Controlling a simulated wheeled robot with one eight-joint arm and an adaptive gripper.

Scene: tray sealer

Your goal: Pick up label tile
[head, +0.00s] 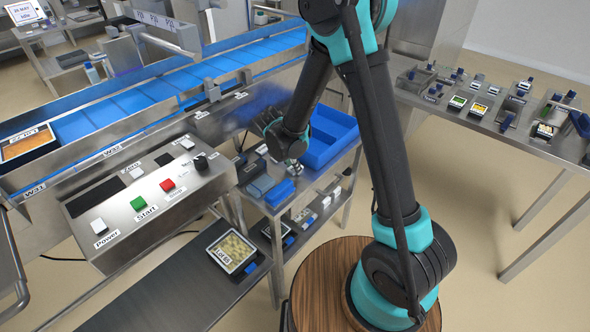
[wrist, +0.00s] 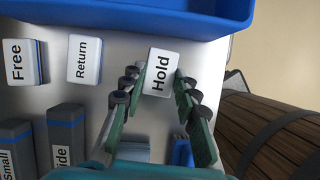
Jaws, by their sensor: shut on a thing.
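A white label tile reading "Hold" (wrist: 161,72) is between the fingertips of my gripper (wrist: 159,82) in the wrist view. The fingers touch or nearly touch its two sides, and the gripper is shut on it. The tile is over the steel shelf surface; I cannot tell whether it is lifted. In the head view my gripper (head: 294,168) is low over the side table, and the tile cannot be made out there. A "Return" tile (wrist: 84,60) and a "Free" tile (wrist: 22,62) stand to the left in the wrist view.
A blue bin (head: 322,150) is just beyond the tile; its wall (wrist: 130,25) crosses the top of the wrist view. Grey blocks with blue bands (wrist: 66,135) are at lower left. The control box (head: 140,205) and conveyor (head: 130,108) are left in the head view.

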